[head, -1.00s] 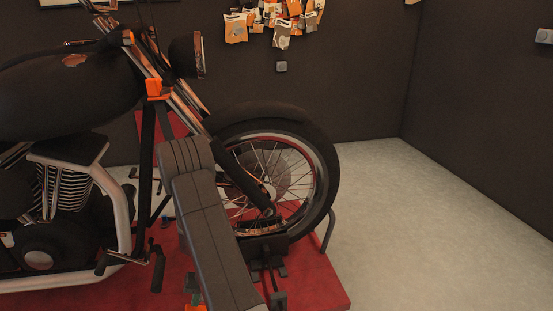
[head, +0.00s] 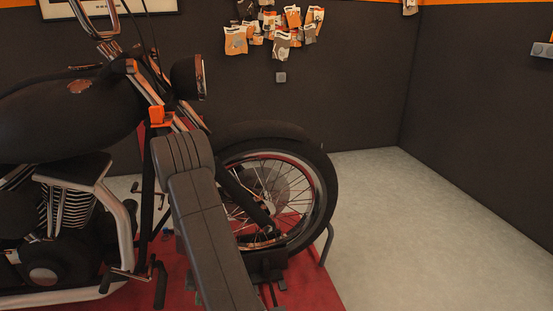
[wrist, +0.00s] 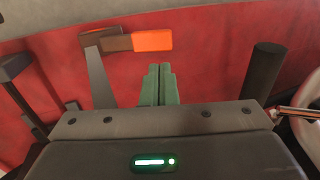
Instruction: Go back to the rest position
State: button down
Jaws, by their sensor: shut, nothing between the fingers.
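My gripper shows in the wrist view (wrist: 157,84) as two green fingers held together with nothing between them. The fingers are over a red surface (wrist: 205,62). An orange-ended piece (wrist: 152,40) with a brown part and a grey strip lies just beyond the fingertips, to their upper left. In the head view my dark arm rises in front of the motorcycle, and the gripper itself cannot be made out there.
A black motorcycle (head: 70,115) stands on a red lift (head: 320,295), its front wheel (head: 325,190) close behind my arm. Black straps with an orange buckle (head: 158,117) hang at its fork. Pale floor (head: 420,230) is clear to the right. Packets (head: 236,40) hang on the dark back wall.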

jog(key=shift+t+h, duration=0.4)
jog(key=shift+h, duration=0.2)
jog(key=a+f, duration=0.2)
jog(key=s+a+f, duration=0.1)
jog(key=a+f, duration=0.1)
jog(key=a, duration=0.1)
jog(key=shift+s+f+p, duration=0.1)
jog(key=shift+f+p, duration=0.3)
jog(key=shift+f, duration=0.75)
